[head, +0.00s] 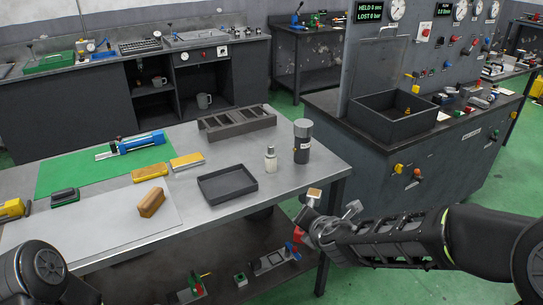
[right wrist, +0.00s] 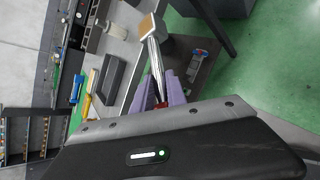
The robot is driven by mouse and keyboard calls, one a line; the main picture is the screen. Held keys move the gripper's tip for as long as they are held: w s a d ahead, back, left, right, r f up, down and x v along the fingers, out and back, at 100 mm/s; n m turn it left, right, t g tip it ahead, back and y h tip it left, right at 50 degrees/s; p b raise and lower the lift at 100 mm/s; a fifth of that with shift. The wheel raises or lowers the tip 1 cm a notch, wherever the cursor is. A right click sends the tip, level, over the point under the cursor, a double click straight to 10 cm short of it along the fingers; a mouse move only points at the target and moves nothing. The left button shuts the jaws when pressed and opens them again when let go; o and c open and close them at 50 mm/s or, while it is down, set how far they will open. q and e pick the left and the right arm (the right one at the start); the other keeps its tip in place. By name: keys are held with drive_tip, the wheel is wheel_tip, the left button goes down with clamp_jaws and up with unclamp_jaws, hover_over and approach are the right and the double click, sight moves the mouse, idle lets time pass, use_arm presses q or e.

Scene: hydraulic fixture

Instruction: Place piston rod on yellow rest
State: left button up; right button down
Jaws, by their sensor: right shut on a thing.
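My right gripper (right wrist: 163,96) is shut on the piston rod (right wrist: 157,62), a silver rod with a pale, tan-topped square block at its far end. In the head view that tan block (head: 314,193) shows just beyond my right gripper (head: 318,226), off the right front corner of the table. Part of the rod between the fingers is hidden. Two yellow pieces lie on the table: a yellow block (head: 149,173) and a yellow-and-silver piece (head: 187,161) beside it; I cannot tell which is the rest. My left gripper is out of view.
The grey table (head: 225,217) holds a blue cylinder (head: 140,142) on a green mat (head: 70,172), a black tray (head: 227,184), a slotted dark rack (head: 237,122), a dark canister (head: 302,146), a small bottle (head: 270,160) and a wooden brush (head: 151,202). A shelf is below.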

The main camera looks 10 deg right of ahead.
drive_tip(key=s+a+r+n+y, duration=0.4)
drive_tip(key=s+a+r, duration=0.1)
drive_tip(key=s+a, duration=0.5)
drive_tip(key=shift+s+a+r+n+g, duration=0.15)
drive_tip(key=shift+s+a+n+g, duration=0.15)
drive_tip(key=shift+a+g, duration=0.15)
